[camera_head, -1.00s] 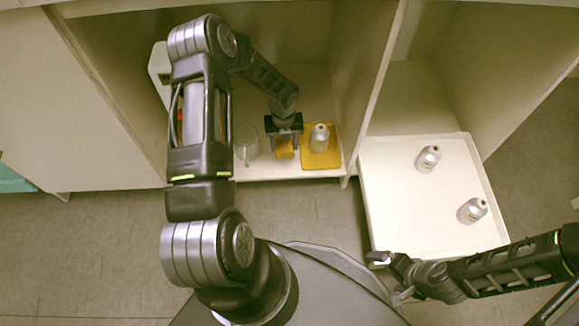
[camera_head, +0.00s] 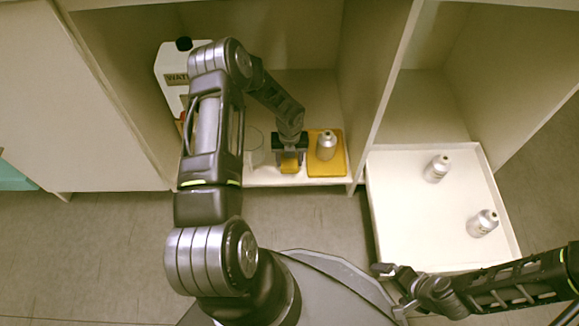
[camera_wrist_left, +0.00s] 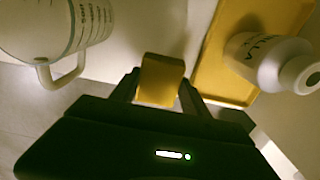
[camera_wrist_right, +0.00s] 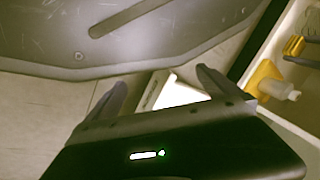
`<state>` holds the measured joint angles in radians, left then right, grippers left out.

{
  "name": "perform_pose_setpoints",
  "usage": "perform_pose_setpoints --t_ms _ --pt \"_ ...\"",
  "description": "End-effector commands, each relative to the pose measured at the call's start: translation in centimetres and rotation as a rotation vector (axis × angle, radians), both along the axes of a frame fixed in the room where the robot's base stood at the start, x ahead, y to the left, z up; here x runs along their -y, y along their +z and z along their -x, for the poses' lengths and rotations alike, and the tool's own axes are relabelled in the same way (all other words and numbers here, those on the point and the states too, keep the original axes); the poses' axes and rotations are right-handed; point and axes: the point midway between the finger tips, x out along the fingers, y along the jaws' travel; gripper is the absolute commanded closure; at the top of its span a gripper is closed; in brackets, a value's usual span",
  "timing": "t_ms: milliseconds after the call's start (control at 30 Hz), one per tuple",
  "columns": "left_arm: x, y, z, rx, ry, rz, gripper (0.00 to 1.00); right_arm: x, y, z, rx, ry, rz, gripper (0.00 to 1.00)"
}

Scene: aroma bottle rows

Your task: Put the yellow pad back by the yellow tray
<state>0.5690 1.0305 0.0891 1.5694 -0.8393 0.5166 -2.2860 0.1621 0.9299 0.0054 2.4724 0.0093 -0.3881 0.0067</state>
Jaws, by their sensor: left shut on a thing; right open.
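The yellow pad (camera_head: 289,168) is a small block between the fingers of my left gripper (camera_head: 289,160), which is shut on it. It also shows in the left wrist view (camera_wrist_left: 160,80). The yellow tray (camera_head: 341,164) lies on the cabinet floor just to the right of the pad, with a small gap between them in the wrist view. My right gripper (camera_head: 388,282) is open and empty, low in front of the white tray.
A clear measuring jug (camera_wrist_left: 70,40) stands left of the pad. A white water container (camera_head: 172,72) is behind my left arm. A divider (camera_head: 385,90) rises right of the yellow tray.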

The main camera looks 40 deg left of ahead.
Motion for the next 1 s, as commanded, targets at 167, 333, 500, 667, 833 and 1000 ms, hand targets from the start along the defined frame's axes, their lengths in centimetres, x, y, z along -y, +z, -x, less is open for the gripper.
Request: perform_pose_setpoints --t_ms 167,333,500,667,833,1000 --pt "0.0 0.0 0.0 0.0 0.0 0.0 0.97 0.0 0.0 0.0 0.0 0.0 0.0 0.0" --pt "0.0 -2.0 0.0 0.0 0.0 0.0 0.97 0.0 -1.0 -0.1 0.004 -0.001 0.001 0.0" --pt "0.0 -3.7 0.0 0.001 0.0 -0.001 0.97 0.0 -1.8 -0.3 0.007 -0.004 0.001 0.0" --pt "0.0 -3.6 0.0 0.001 0.0 -0.001 0.97 -0.1 -1.6 -0.3 0.008 -0.003 0.002 0.0" --pt "0.0 -3.9 0.0 0.001 0.0 -0.001 0.97 0.0 -1.8 -0.3 0.008 -0.003 0.002 0.0" --pt "0.0 -3.9 0.0 0.001 0.0 -0.001 0.38 -0.1 -1.9 -0.4 0.01 -0.005 0.002 0.0"
